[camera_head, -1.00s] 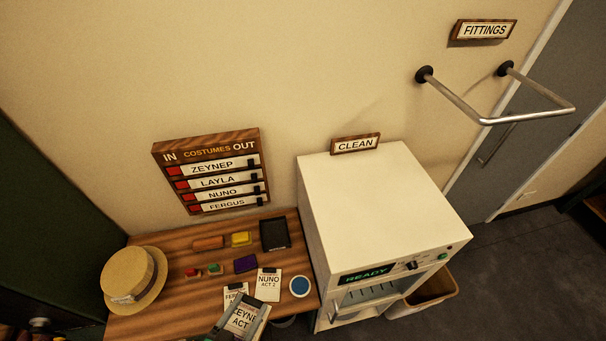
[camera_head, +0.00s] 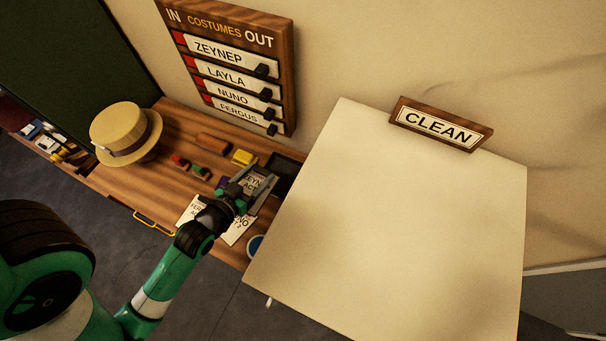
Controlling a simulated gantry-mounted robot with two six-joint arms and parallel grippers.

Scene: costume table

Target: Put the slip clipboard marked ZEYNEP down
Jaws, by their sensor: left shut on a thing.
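The slip clipboard marked ZEYNEP (camera_head: 261,184) is at the back right of the wooden table (camera_head: 180,126), near the white machine's side. My left gripper (camera_head: 240,192) is shut on its near left part and covers some of it. I cannot tell whether the clipboard touches the table or is held just above it. My right gripper is not in view.
The NUNO clipboard (camera_head: 239,229) and FERGUS clipboard (camera_head: 194,210) lie by my left wrist. A dark tray (camera_head: 286,172), yellow block (camera_head: 243,158), brown block (camera_head: 213,143) and straw hat (camera_head: 122,128) are also on the table. The white machine (camera_head: 400,220) borders it at right.

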